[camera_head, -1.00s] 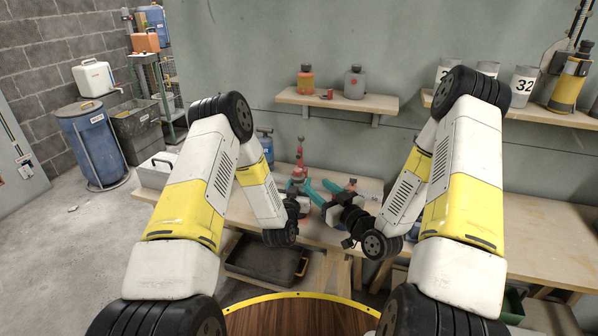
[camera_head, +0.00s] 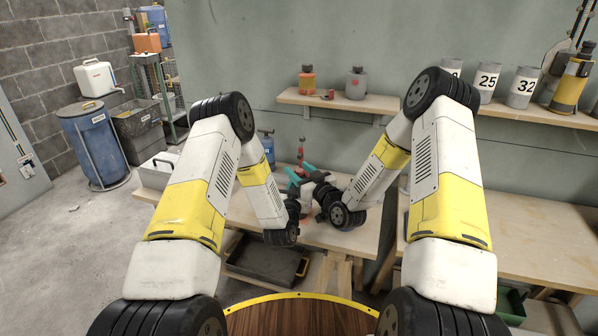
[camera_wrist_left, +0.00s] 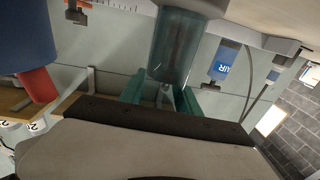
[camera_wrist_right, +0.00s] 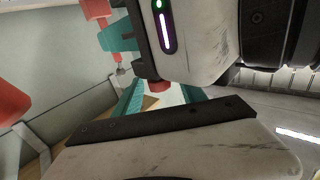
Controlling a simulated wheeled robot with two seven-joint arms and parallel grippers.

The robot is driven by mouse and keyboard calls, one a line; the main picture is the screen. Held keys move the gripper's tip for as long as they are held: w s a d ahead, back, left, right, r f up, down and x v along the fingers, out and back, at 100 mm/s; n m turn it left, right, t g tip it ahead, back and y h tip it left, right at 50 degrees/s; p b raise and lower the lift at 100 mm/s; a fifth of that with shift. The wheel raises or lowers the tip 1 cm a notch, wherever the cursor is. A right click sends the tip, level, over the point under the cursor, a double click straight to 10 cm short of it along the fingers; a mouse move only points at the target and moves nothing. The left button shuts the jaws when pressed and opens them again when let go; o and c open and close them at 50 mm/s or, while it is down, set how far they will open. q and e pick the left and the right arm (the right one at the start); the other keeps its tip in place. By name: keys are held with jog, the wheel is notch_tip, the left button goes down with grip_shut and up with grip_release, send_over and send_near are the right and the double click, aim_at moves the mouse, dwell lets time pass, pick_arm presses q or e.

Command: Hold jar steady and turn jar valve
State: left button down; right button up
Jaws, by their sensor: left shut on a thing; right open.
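In the left wrist view, a dark translucent jar (camera_wrist_left: 178,50) sits between the teal fingers of my left gripper (camera_wrist_left: 162,96), which is shut on it. In the head view the jar and the left fingers are mostly hidden behind my arms. My right gripper (camera_head: 302,172) is over the bench, close to the left one, with its teal fingers apart. In the right wrist view a small red part (camera_wrist_right: 159,86) shows near the gap between the right fingers; I cannot tell whether it is the valve. A blue body with a red end (camera_wrist_left: 38,85) shows in the left wrist view.
The wooden bench (camera_head: 345,238) runs along the wall. Numbered canisters (camera_head: 522,88) stand on the right shelf. A black tray (camera_head: 262,262) lies below. The right bench is clear.

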grip_shut()
jog(key=shift+w+d+n+g+y, duration=0.1)
jog(key=shift+n+g+y, duration=1.35)
jog(key=shift+y, duration=0.45)
jog(key=shift+n+g+y, duration=0.8)
jog(key=shift+n+g, duration=0.05)
jog(key=shift+g, duration=0.1)
grip_release()
jog(key=v, duration=1.2)
